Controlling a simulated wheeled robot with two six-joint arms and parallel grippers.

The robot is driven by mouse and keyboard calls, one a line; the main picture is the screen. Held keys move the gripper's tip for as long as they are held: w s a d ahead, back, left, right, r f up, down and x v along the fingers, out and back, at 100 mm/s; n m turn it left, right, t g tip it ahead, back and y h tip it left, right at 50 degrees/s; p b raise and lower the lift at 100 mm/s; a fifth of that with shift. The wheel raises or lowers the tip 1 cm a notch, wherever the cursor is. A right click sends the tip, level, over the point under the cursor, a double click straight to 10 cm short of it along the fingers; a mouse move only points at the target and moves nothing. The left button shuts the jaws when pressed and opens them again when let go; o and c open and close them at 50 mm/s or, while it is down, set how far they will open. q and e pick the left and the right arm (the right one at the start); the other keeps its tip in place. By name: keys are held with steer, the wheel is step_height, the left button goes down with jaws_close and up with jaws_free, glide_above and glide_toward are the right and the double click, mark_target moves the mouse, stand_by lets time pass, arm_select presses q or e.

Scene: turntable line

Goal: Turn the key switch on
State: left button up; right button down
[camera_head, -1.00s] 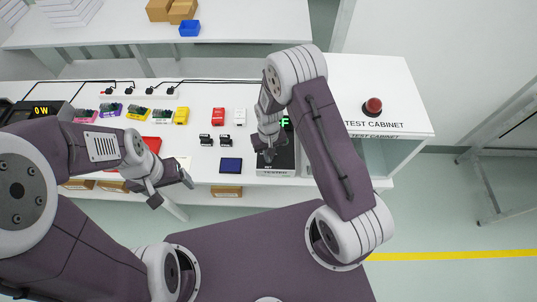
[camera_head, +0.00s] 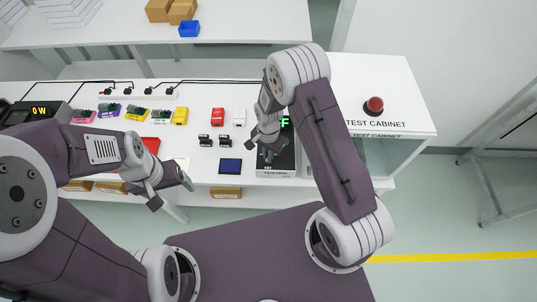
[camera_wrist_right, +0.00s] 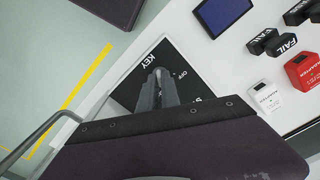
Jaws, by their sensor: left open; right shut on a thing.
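The black tester (camera_head: 275,173) stands at the front of the white table, and its green display (camera_head: 284,121) is partly hidden by my right arm. My right gripper (camera_head: 266,153) reaches down onto the tester's top. In the right wrist view, the panel (camera_wrist_right: 180,63) carries the words KEY and OFF. There my right gripper (camera_wrist_right: 157,88) is shut on the key switch (camera_wrist_right: 157,71), which the fingers mostly cover, so its exact angle cannot be told. My left gripper (camera_head: 170,190) is open and empty in front of the table's edge.
A blue-screened device (camera_head: 230,166), two black FAIL blocks (camera_head: 205,140), and red (camera_head: 217,117) and white (camera_head: 239,117) boxes lie left of the tester. The test cabinet (camera_head: 385,128) with a red dome (camera_head: 374,105) stands to the right.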

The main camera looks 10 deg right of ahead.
steer(key=shift+m, duration=1)
steer(key=c, duration=1.6)
jaws_free()
steer(key=shift+o, duration=0.2)
steer(key=shift+r, duration=0.1)
steer(key=shift+r, duration=0.25)
step_height(320, 180, up, 8)
steer(key=b, duration=0.1)
steer(key=shift+r+b, duration=0.25)
steer(key=shift+b, duration=0.05)
